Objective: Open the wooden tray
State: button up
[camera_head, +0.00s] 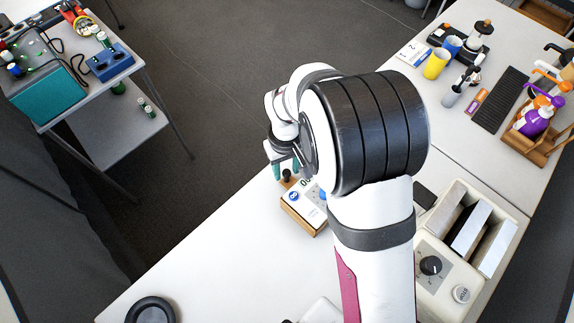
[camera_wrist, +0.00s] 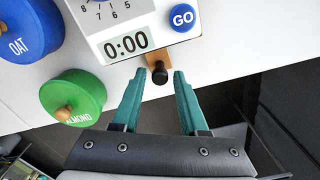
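A white box with a dial, a 0:00 display and a blue GO button (camera_head: 293,196) stands near the table edge; it also shows in the wrist view (camera_wrist: 182,22). A small wooden piece with a dark knob, which looks like the front of the wooden tray (camera_wrist: 157,66), sticks out below the display. The knob also shows in the head view (camera_head: 287,175). My gripper (camera_wrist: 160,76) is open, its teal fingers on either side of the knob with gaps showing. Whether the fingers are level with the knob is hard to tell. My arm hides part of the box in the head view.
Round blue OAT (camera_wrist: 28,30) and green ALMOND (camera_wrist: 73,96) lids lie left of the box in the wrist view. A toaster-like machine (camera_head: 430,262) stands to the right. Open floor (camera_head: 190,110) lies beyond the table edge.

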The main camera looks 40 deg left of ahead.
grip_shut()
dwell(1.1)
